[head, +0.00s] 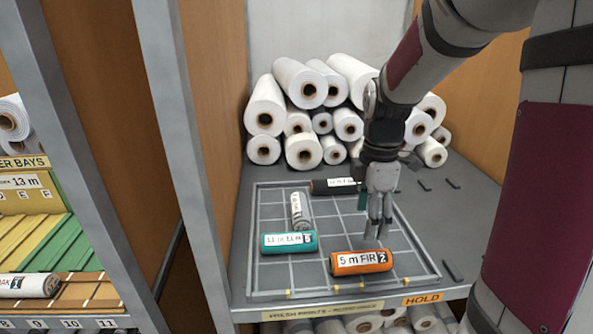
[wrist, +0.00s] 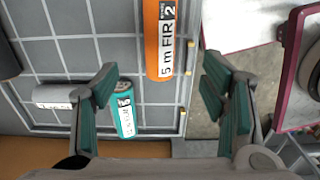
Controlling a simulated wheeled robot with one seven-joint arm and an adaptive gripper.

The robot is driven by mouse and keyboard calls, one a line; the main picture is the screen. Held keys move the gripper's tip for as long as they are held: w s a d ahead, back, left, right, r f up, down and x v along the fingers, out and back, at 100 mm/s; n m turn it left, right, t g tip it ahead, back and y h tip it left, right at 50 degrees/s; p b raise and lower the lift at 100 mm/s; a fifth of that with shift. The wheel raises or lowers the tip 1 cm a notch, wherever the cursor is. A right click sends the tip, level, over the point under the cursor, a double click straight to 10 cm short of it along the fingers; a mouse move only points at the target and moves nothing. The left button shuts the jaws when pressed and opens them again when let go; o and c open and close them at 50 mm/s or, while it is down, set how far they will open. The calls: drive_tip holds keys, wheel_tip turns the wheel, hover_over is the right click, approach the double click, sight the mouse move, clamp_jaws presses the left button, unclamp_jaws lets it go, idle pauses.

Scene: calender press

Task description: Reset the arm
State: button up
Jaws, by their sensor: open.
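My gripper (head: 378,232) hangs from my arm over the right part of the grey gridded tray (head: 412,246), fingers pointing down. In the wrist view its two green-padded fingers (wrist: 165,92) are spread apart with nothing between the pads. An orange roll labelled "5 m FIR 2" (head: 362,262) lies just in front of the gripper in the head view. It also shows in the wrist view (wrist: 152,40), beyond the fingertips. A teal roll labelled "ELM" (head: 288,242) lies to the left. A grey-white roll (head: 301,210) lies behind it. A dark roll (head: 325,187), partly hidden, lies at the tray's back.
White rolls (head: 303,150) are stacked behind the tray. A grey upright post (head: 190,150) stands left, beside a rack with green and yellow bays (head: 35,245) and a roll (head: 28,286).

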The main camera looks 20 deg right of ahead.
drive_tip(key=shift+a, duration=0.1)
drive_tip(key=s+a+r+m+t, duration=0.5)
drive_tip(key=s+a+r+m, duration=0.5)
drive_tip(key=s+a+m, duration=0.4)
drive_tip(key=shift+a, duration=0.4)
